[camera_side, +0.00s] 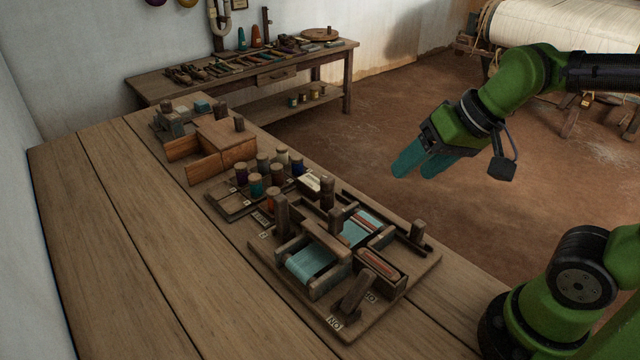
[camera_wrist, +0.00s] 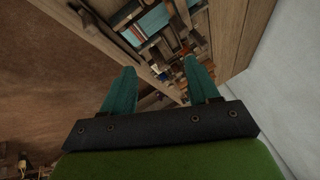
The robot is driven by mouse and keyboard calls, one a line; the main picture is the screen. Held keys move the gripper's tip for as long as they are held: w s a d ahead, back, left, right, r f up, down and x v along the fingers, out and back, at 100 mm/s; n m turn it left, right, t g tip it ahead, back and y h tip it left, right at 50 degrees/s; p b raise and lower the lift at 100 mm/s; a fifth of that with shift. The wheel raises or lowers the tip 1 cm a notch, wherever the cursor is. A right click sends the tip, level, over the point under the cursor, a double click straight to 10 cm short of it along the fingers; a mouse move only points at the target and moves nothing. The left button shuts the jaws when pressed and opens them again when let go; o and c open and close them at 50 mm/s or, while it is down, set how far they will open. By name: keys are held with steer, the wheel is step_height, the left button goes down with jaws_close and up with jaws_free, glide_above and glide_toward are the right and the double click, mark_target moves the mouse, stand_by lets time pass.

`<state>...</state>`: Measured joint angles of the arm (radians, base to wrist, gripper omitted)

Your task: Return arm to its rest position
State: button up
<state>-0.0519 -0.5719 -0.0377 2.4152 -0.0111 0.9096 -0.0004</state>
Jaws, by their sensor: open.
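My gripper (camera_side: 420,166) is at the end of my green arm, in the air to the right of the wooden table (camera_side: 130,240) in the side view. Its two teal fingers are apart with nothing between them. In the wrist view my gripper (camera_wrist: 160,85) also shows its fingers apart and empty, with the table's fittings beyond them. The small loom-like board (camera_side: 400,290) on the table holds teal cloth (camera_side: 312,260) and wooden posts. My gripper is clear of it.
A spool rack (camera_side: 225,205) and an open wooden box (camera_side: 208,167) stand farther along the table. A tool bench (camera_side: 240,90) is at the back. A large cloth roll (camera_side: 560,25) is at upper right. Brown floor (camera_side: 385,110) lies open between them.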

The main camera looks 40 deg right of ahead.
steer(key=shift+s+d+r+t, duration=0.1)
steer(key=shift+s+r+t, duration=0.2)
steer(key=shift+s, duration=0.35)
steer(key=shift+s+d+r+t, duration=0.1)
steer(key=shift+s+r+t, duration=0.15)
steer(key=shift+s, duration=0.35)
